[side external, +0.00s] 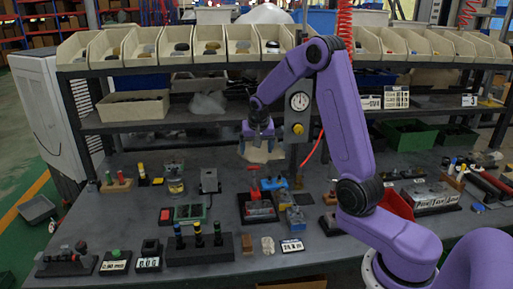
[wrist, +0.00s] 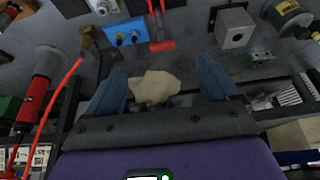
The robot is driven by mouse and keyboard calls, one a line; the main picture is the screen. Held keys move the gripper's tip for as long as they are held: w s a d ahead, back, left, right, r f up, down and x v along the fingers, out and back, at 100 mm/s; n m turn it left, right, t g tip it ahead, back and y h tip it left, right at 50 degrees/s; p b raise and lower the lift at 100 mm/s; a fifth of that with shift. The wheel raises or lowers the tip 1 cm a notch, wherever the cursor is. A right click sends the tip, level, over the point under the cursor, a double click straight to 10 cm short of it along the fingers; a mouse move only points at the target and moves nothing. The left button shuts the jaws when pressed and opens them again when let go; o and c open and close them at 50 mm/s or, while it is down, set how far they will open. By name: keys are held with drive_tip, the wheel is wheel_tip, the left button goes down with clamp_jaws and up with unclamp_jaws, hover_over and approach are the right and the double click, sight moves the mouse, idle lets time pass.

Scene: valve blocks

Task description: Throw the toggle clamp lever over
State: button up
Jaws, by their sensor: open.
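A red T-shaped handle (wrist: 161,44), which looks like the toggle clamp lever, shows at the top middle of the wrist view, beyond my fingertips. In the side view a red lever (side external: 254,192) stands over a dark-based fixture (side external: 259,211) in the middle of the bench. My gripper (side external: 261,150) hangs above the back of the bench, behind and above the lever, apart from it. In the wrist view its two blue fingers (wrist: 162,82) are spread wide. A crumpled beige piece (wrist: 153,88) shows between them; I cannot tell how far below it lies. The clamp's lower parts are partly hidden.
A blue block (wrist: 124,35) sits beside the lever and a grey box (wrist: 233,27) stands to the other side. A red hose (side external: 314,147) and a post with a gauge (side external: 299,101) are close to my arm. Shelves of bins (side external: 160,50) stand behind.

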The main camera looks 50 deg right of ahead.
drive_tip(key=shift+o, duration=0.4)
drive_tip(key=r+g+y, duration=0.2)
drive_tip(key=g+y, duration=0.1)
hover_over(254, 170)
wheel_tip(254, 170, down, 18)
drive_tip(key=shift+r, duration=0.2)
idle(0.4)
drive_tip(key=shift+c, duration=0.4)
drive_tip(key=c, duration=1.3)
drive_tip(key=shift+s+a+r+t+h, duration=0.15)
drive_tip(key=shift+s+a+t+h, duration=0.15)
drive_tip(key=shift+t+h, duration=0.35)
drive_tip(key=shift+s+a+r+t+h, duration=0.15)
drive_tip(key=shift+s+t+h, duration=0.2)
drive_tip(key=shift+t+h, duration=0.3)
drive_tip(key=shift+s+a+h, duration=0.15)
drive_tip(key=shift+a+h, duration=0.1)
drive_tip(key=shift+h, duration=0.05)
